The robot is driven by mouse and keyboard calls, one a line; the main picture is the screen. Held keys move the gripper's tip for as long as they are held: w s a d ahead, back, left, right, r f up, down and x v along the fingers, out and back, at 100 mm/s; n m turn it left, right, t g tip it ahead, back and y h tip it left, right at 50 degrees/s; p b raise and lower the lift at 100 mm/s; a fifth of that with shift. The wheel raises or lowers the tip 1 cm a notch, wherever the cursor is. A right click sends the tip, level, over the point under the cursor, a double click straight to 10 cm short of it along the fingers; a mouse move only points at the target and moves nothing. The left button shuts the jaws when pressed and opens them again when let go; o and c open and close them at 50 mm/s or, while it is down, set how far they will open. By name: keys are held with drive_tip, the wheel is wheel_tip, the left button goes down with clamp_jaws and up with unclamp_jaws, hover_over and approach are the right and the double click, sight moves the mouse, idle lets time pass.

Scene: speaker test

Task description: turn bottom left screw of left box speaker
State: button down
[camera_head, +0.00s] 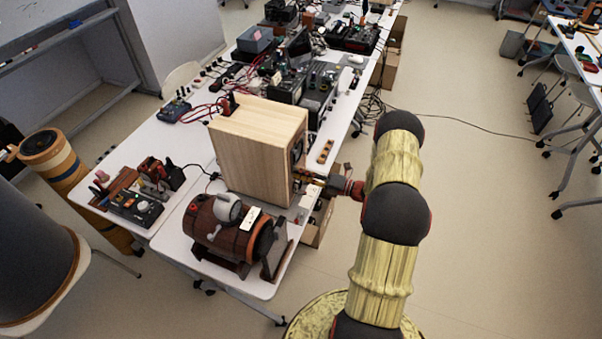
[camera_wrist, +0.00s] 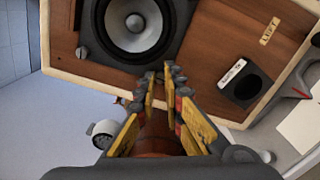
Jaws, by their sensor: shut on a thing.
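The left box speaker (camera_head: 252,155) is a pale wooden box standing on the white table, its front facing right. The wrist view shows its brown front panel (camera_wrist: 210,50) tilted, with a round grey driver (camera_wrist: 137,25), a black round port (camera_wrist: 245,86) and a label reading LEFT (camera_wrist: 269,31). My gripper (camera_head: 305,177) is at the lower part of that front. In the wrist view, my gripper's yellow fingers (camera_wrist: 160,73) close together at the driver's lower rim. The bottom left screw is hidden between the fingertips. Another dark screw (camera_wrist: 81,52) shows at the driver's left.
The white table (camera_head: 268,288) is crowded with electronics and cables behind. A small box with knobs (camera_head: 136,207) stands at the left. The floor (camera_head: 480,220) right of my arm is open.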

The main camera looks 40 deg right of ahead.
drive_tip(key=shift+s+a+f, duration=0.15)
drive_tip(key=shift+f, duration=0.1)
drive_tip(key=c, duration=2.2)
unclamp_jaws()
drive_tip(key=o, duration=0.3)
drive_tip(key=shift+r, duration=0.15)
drive_tip(key=v, duration=1.2)
